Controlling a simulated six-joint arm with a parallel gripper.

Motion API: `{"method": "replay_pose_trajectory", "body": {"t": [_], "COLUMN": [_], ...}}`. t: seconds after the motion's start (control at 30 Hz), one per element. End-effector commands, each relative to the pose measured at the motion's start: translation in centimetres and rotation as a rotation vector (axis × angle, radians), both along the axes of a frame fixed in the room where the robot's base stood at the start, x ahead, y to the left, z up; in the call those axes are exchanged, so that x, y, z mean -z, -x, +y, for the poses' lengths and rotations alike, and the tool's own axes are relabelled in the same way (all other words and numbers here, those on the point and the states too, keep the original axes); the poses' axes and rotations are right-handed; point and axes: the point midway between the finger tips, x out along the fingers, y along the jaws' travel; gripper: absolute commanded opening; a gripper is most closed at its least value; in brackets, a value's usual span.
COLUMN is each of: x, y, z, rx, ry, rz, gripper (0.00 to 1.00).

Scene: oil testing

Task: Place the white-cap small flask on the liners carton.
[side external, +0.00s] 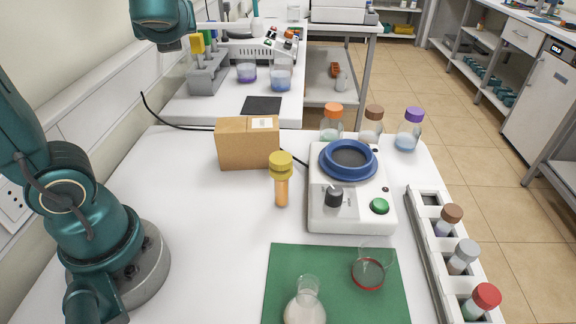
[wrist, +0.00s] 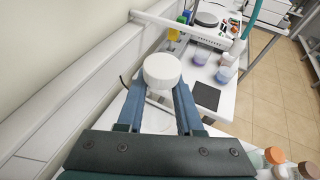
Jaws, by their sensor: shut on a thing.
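In the wrist view my gripper (wrist: 160,92) is shut on the white-cap small flask. Its round white cap (wrist: 162,70) shows between the two fingers, facing the camera. The flask's body is mostly hidden below the cap and fingers. The liners carton (side external: 247,145) is a closed brown box with a white label on top, standing toward the back left of the white table. I cannot make out the carton in the wrist view.
A yellow-capped tube (side external: 281,180) stands close in front of the carton. A stirrer with a blue ring (side external: 348,160) stands to its right, with several capped bottles behind it. A green mat (side external: 285,262) with glassware lies in front. A rack (side external: 425,245) holds capped vials at right.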

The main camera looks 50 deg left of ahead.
Motion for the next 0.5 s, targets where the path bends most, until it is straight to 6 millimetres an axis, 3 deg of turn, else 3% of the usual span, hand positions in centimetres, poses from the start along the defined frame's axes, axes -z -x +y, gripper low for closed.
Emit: {"method": "replay_pose_trajectory", "body": {"t": [0.5], "x": [4.4], "y": [-5.6], "z": [-5.4], "rx": [0.011], "ry": [-0.004], "rz": [0.005], "gripper": [0.0]}}
